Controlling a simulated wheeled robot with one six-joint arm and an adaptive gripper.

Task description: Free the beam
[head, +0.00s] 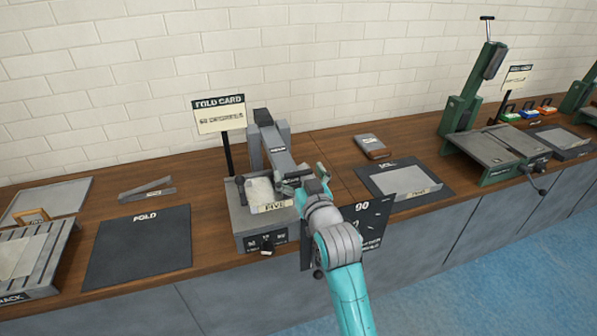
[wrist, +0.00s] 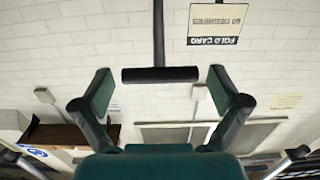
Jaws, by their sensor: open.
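A grey bench machine (head: 250,226) stands at the middle of the bench. A long grey arm (head: 275,150) slants over it, possibly the beam. A pale sheet or block (head: 259,191) sits on the machine beside a plate reading "FIVE". My gripper (head: 314,183) is at the machine's right side, close to the arm's near end; the exact contact is hidden. In the wrist view, my gripper (wrist: 160,92) is open. A black T-shaped handle (wrist: 160,75) shows between and just beyond its fingertips, with a gap on each side.
A "FOLD CARD" sign (head: 219,114) stands behind the machine. A dark "FOLD" mat (head: 139,246) lies left, a slatted rack (head: 33,262) farther left. A green machine (head: 462,108) stands beyond.

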